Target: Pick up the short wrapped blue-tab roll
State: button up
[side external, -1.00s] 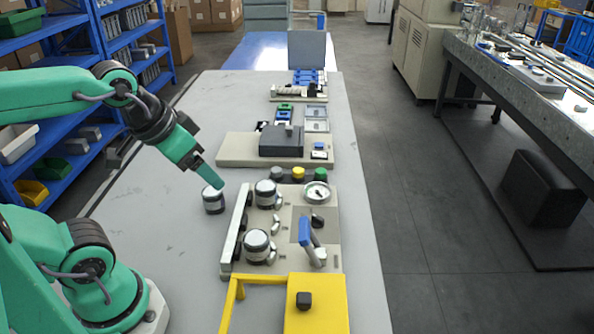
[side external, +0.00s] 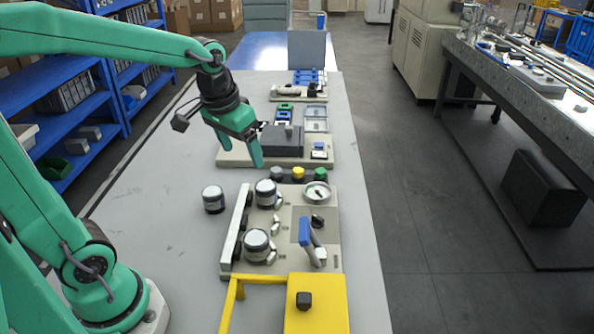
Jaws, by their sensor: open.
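I cannot make out for sure which thing is the short wrapped blue-tab roll. Several small white pieces (side external: 275,226) lie in a row on the beige machine plate (side external: 232,266), but no blue tab shows on them. My green gripper (side external: 259,163) is open and points down, with nothing seen in it. In the picture it overlaps the left front of the beige base (side external: 230,152) that bears a dark grey block (side external: 288,139). Its height above the base is hard to tell.
White-topped dark cylinders (side external: 256,244) stand on the machine plate, and another (side external: 213,199) stands on the table left of it. A long white bar (side external: 236,230), a dial (side external: 317,192), a blue-handled lever (side external: 306,232) and a yellow guard (side external: 316,304) are close by.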

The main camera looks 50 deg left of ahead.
aim_at(266, 185)
jog(key=w+a+f+n+g, duration=0.1)
jog(key=w+a+f, duration=0.3)
jog(key=w+f, duration=0.5)
jog(key=shift+w+a+f+g, duration=0.25)
jog(key=shift+a+f+g, duration=0.1)
jog(key=shift+g, duration=0.55)
jog(key=shift+f, duration=0.1)
jog(key=shift+f, duration=1.2)
jog(key=shift+f, duration=0.1)
jog(key=shift+s+f, duration=0.15)
jog(key=shift+f, duration=2.35)
jog(key=shift+c, duration=0.3)
jog(key=c, duration=1.1)
